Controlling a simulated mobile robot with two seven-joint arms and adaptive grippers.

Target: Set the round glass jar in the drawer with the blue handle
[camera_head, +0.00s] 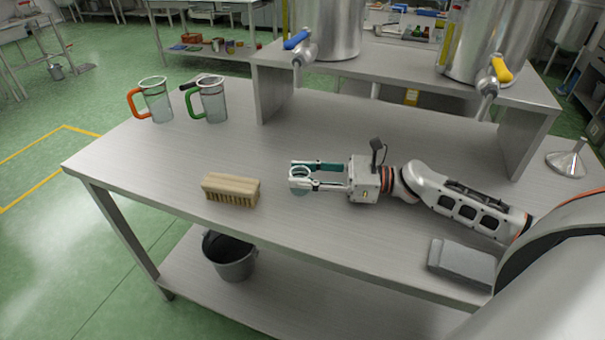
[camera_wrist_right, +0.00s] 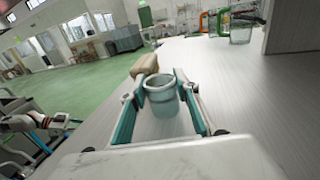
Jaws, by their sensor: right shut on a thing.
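The round glass jar (camera_head: 299,187) is small, clear and pale teal, with an open round rim. My right gripper (camera_head: 305,177) reaches in from the right over the steel table and is shut on it. In the right wrist view the jar (camera_wrist_right: 162,98) stands upright between the two teal-padded fingers. I cannot tell whether its base touches the tabletop. No drawer with a blue handle shows in either view. My left gripper is absent from the head view; a small part of my left arm (camera_wrist_right: 25,122) shows at the left of the right wrist view, its fingers unclear.
A wooden brush (camera_head: 231,188) lies just left of the jar. Two glass jugs (camera_head: 156,101) stand at the back left. A steel riser (camera_head: 400,70) carries tanks with blue and yellow taps. A grey block (camera_head: 462,262) lies front right, a funnel (camera_head: 567,161) far right. The table's middle is clear.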

